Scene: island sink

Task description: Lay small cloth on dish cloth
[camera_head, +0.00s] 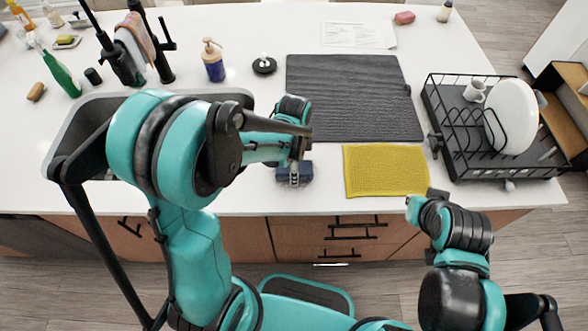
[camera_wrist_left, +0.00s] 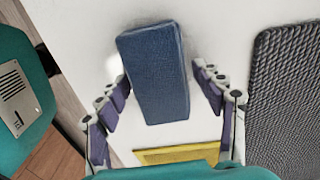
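A small blue folded cloth (camera_head: 294,180) lies on the white counter near its front edge. In the left wrist view the blue cloth (camera_wrist_left: 155,75) is a thick block between the spread fingers of my left gripper (camera_wrist_left: 165,97). A gap shows on its right side, so the gripper is open around it. In the head view my left gripper (camera_head: 294,168) is over the cloth and partly hides it. The yellow dish cloth (camera_head: 386,171) lies flat to the right, with nothing on it; its edge shows in the wrist view (camera_wrist_left: 180,153). My right gripper (camera_head: 424,202) is by the counter's front edge, its fingers unclear.
A dark grey mat (camera_head: 355,95) lies behind the dish cloth. A black dish rack (camera_head: 455,130) with a white plate and mug stands right. The sink (camera_head: 80,125) is left, with a soap bottle (camera_head: 213,62) behind. Bare counter separates the blue and yellow cloths.

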